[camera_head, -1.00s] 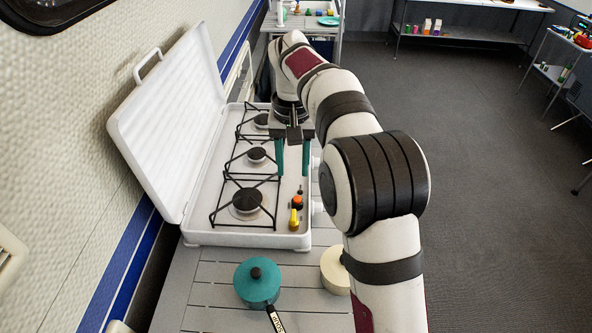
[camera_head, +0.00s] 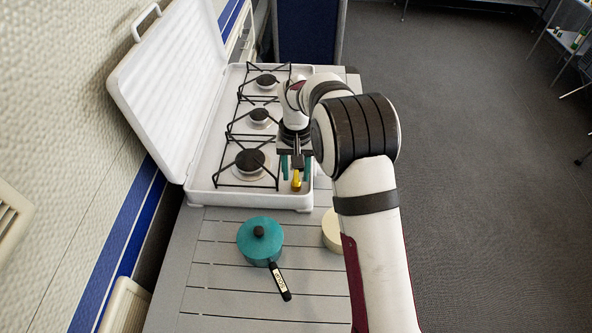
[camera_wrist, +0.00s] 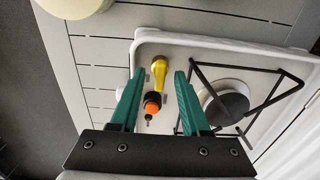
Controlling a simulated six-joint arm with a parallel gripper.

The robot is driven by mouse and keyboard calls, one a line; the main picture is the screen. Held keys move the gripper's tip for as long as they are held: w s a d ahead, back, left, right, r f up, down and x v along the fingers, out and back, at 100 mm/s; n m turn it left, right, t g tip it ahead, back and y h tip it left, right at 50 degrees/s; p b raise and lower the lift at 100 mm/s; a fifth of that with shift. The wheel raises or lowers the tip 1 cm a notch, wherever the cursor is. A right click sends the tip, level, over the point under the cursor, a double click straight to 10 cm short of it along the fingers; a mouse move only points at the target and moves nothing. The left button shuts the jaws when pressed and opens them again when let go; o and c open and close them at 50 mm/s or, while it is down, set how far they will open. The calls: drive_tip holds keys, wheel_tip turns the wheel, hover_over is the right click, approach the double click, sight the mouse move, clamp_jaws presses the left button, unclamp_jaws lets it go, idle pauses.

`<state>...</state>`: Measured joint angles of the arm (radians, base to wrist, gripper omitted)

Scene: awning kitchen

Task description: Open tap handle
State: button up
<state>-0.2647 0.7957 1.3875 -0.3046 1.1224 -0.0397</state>
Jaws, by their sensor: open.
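The yellow tap handle (camera_head: 297,180) sits on the front right of the white gas stove (camera_head: 240,198), and it also shows in the wrist view (camera_wrist: 159,70). Beside it in the wrist view is an orange and black knob (camera_wrist: 152,103) with a thin dark tip. My gripper (camera_head: 296,172) has teal fingers and is just above the handle in the head view. In the wrist view my gripper (camera_wrist: 157,75) is open, with the yellow handle between the fingers' lines and no visible contact. The orange knob is hidden in the head view.
The stove has several burners (camera_head: 250,160) with black grates to the left of my gripper. Its white lid (camera_head: 170,90) stands open at the left. A teal lidded pot (camera_head: 260,240) and a cream pot (camera_head: 332,231) stand on the slatted table (camera_head: 215,285) in front.

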clamp_jaws()
drive_tip(key=shift+n, duration=0.4)
drive_tip(key=n, duration=1.3)
drive_tip(key=shift+n, duration=2.2)
